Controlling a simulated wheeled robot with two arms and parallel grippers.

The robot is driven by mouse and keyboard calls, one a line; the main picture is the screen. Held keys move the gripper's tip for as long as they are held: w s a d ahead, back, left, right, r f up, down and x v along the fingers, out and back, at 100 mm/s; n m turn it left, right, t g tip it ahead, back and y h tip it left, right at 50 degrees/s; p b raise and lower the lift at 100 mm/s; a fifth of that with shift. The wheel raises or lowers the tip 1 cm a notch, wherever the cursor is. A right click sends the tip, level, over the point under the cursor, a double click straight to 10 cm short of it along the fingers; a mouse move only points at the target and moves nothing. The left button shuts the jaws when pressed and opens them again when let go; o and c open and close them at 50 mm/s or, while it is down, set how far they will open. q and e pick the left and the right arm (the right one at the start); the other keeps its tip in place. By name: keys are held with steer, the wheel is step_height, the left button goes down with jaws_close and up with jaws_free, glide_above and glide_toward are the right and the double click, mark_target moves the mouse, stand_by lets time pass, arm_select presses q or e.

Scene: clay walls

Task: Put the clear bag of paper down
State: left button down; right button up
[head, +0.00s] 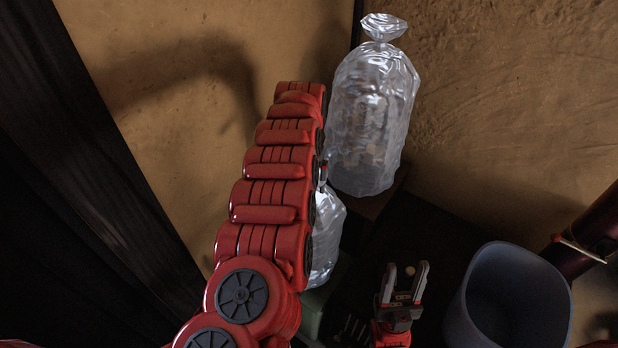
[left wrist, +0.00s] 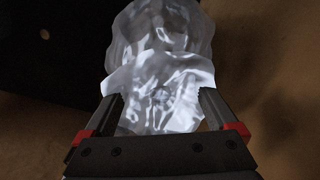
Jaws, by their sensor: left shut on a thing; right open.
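In the left wrist view my left gripper (left wrist: 160,95) is shut on a crinkled clear bag (left wrist: 160,45), with the bag's gathered end between the fingers. In the head view this gripper is hidden behind my red left arm. A clear bag (head: 327,235) shows partly from behind that arm, low down, and looks like the held one. I cannot tell whether it touches anything below. A larger clear bag (head: 370,120) with a tied top stands upright at the back. My right gripper (head: 407,268) is open and empty, low in front.
A pale blue-grey bin (head: 510,300) stands at the lower right, beside my right gripper. Clay walls (head: 510,90) close off the back. A dark panel (head: 80,180) is on the left. A dark surface (head: 430,225) lies below the large bag.

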arm_select(q)
steer(key=shift+w+a+r, duration=0.1)
steer(key=shift+w+r, duration=0.1)
steer(key=shift+w, duration=0.4)
steer(key=shift+w+d+f+p, duration=0.15)
steer(key=shift+d+f+p, duration=0.05)
steer(key=shift+d+p, duration=0.2)
steer(key=shift+f+p, duration=0.25)
steer(key=shift+p, duration=0.1)
steer(key=shift+d+f, duration=0.1)
steer(key=shift+f, duration=0.35)
jaws_free()
